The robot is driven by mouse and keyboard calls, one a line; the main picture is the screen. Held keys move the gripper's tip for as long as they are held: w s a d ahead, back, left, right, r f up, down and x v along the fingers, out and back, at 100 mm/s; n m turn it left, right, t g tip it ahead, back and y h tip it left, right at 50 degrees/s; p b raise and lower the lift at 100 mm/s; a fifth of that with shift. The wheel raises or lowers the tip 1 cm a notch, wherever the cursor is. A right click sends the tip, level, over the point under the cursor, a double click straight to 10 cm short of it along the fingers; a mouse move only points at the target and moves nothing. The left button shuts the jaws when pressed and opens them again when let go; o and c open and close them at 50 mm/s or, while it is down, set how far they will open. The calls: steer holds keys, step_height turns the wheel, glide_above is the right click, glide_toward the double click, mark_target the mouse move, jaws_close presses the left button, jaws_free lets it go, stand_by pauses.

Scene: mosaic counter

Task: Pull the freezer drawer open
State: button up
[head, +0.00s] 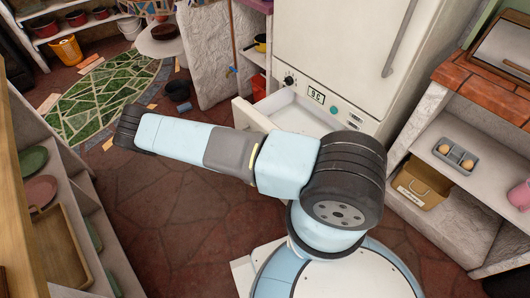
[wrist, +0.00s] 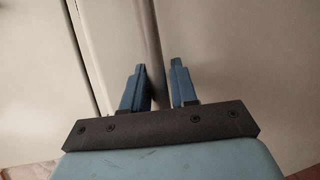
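The freezer drawer (head: 290,105) is at the bottom of the white fridge in the head view. It stands partly pulled out, and its pale inside shows behind my arm. My arm hides much of its front. In the wrist view, my gripper (wrist: 160,85) has its two blue fingers on either side of a long grey handle bar (wrist: 150,30). My gripper is hidden in the head view.
The fridge (head: 345,50) has a control panel above the drawer. A shelf unit (head: 460,185) with an egg tray and a tan box stands at right. Wooden shelves (head: 50,195) with plates are at left. Tiled floor (head: 165,225) is clear between.

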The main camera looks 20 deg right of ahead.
steer(key=o, duration=0.3)
steer(key=a, duration=0.4)
steer(key=a+r, duration=0.1)
steer(key=a, duration=0.4)
steer(key=a+r, duration=0.1)
steer(key=a, duration=0.3)
steer(key=shift+w+a+r, duration=0.15)
steer(key=shift+w+a, duration=0.2)
